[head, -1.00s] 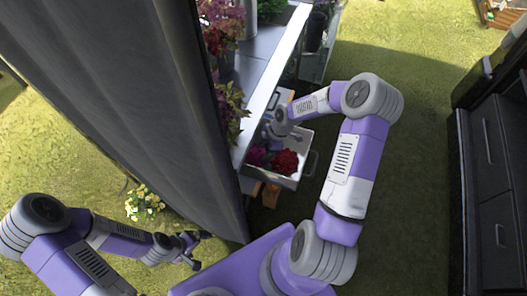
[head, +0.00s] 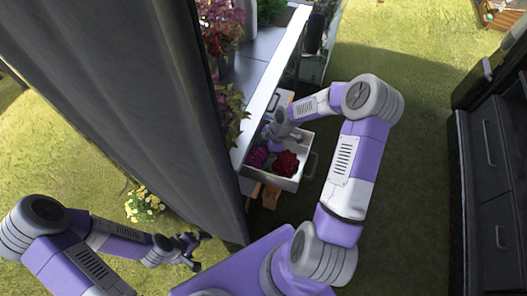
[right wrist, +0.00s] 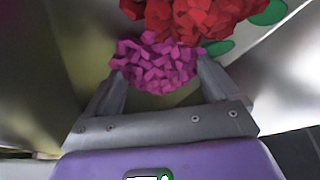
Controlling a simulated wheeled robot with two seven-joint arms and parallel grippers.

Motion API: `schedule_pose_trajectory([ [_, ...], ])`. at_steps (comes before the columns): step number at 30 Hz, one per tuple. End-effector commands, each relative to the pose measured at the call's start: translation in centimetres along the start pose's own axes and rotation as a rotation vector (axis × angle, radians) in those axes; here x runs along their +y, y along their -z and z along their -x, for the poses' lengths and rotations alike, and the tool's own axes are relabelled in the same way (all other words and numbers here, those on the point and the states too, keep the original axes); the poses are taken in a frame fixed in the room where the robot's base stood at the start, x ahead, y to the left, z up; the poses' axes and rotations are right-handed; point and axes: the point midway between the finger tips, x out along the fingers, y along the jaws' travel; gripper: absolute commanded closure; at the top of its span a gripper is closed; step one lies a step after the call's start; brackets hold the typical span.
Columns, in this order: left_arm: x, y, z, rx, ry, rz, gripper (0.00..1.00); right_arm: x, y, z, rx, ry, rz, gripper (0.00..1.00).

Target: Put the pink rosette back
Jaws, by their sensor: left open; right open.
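The pink rosette (head: 257,157) lies in an open pale drawer (head: 285,182) under the shelf, just left of a red rosette (head: 286,163). In the right wrist view the pink rosette (right wrist: 152,70) sits between the two spread fingers of my right gripper (right wrist: 160,76). The fingers flank it, and I cannot tell whether they touch it. In the head view my right gripper reaches down into the drawer from above, its fingertips hard to make out. My left gripper (head: 192,246) is open and empty, low at the left, away from the drawer.
The shelf's white edge (head: 272,88) rises close beside my right arm, with potted flowers (head: 228,105) on it. A grey panel (head: 110,90) stands between my arms. A dark cabinet (head: 490,180) is at right. Grass between is clear.

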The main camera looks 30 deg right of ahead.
Motion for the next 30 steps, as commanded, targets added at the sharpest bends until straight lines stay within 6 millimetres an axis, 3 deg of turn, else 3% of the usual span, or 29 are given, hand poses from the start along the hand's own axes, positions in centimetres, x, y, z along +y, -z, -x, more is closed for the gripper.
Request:
schedule_pose_trajectory([
  [9,0.8,-0.1,2.0,0.000,0.000,0.000,0.06,0.1,0.0,6.8,-0.003,-0.008,-0.002,0.11],
  [15,1.1,-0.1,2.9,0.000,0.000,0.000,0.06,0.1,0.0,10.3,-0.002,-0.006,-0.001,0.11],
  [21,1.2,-0.1,3.2,0.000,0.000,0.000,0.06,0.1,0.0,11.8,-0.001,-0.004,0.000,0.11],
  [30,1.2,-0.1,3.2,0.000,0.000,0.000,0.06,0.1,0.0,11.9,0.000,-0.003,0.001,0.11],
])
